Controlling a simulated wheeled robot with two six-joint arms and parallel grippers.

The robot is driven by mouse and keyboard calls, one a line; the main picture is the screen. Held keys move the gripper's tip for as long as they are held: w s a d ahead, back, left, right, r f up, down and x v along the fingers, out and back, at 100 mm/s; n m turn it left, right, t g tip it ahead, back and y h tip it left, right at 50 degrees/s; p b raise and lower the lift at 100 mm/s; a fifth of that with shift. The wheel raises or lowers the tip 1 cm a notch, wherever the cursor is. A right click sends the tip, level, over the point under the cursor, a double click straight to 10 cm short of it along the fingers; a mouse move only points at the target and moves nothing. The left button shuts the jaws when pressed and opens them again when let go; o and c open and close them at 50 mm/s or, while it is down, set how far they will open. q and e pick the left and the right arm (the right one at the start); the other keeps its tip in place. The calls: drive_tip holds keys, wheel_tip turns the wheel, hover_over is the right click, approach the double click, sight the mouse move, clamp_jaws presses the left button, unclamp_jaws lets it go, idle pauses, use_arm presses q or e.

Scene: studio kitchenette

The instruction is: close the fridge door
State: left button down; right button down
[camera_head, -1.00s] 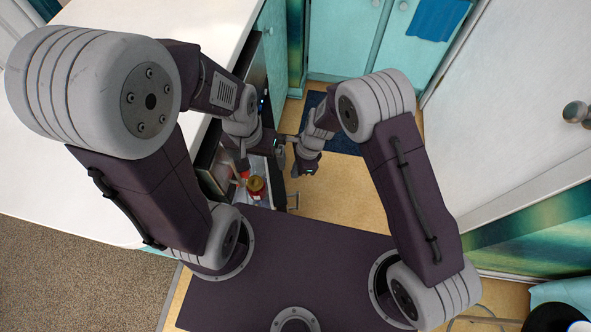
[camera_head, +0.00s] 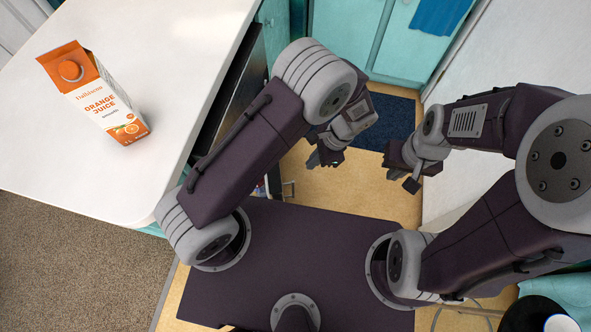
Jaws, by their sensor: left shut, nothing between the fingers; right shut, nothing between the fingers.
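The fridge door is mostly hidden under my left arm. A metal handle (camera_head: 289,188), apparently on the door, and a sliver of coloured items (camera_head: 261,187) show beside the arm, below the counter. The door appears to stand out from the counter front, but its angle is hidden. My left gripper (camera_head: 314,161) is shut and empty over the floor, above and right of the handle in the picture. My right gripper (camera_head: 412,187) is shut and empty, farther right, near the white wall side and apart from the handle.
A white counter (camera_head: 180,60) with an orange juice carton (camera_head: 95,95) fills the left. Below its edge is a dark appliance front (camera_head: 238,85). Teal cabinets (camera_head: 375,35) and a blue mat (camera_head: 392,118) lie ahead. Open floor (camera_head: 350,195) lies between my arms.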

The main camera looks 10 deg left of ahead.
sight(274, 185)
use_arm(q)
drive_tip(key=a+f, duration=0.2)
drive_tip(key=f, duration=0.1)
drive_tip(key=s+a+f+b, duration=0.1)
drive_tip(key=a+f, duration=0.1)
drive_tip(key=s+a+f, duration=0.1)
drive_tip(key=a+f, duration=0.1)
drive_tip(key=f, duration=0.1)
drive_tip(key=shift+s+a+f+b, duration=0.15)
drive_tip(key=shift+a+f+b, duration=0.05)
drive_tip(key=shift+f+b, duration=0.2)
drive_tip(key=shift+s+a+r, duration=0.1)
drive_tip(key=shift+a, duration=0.25)
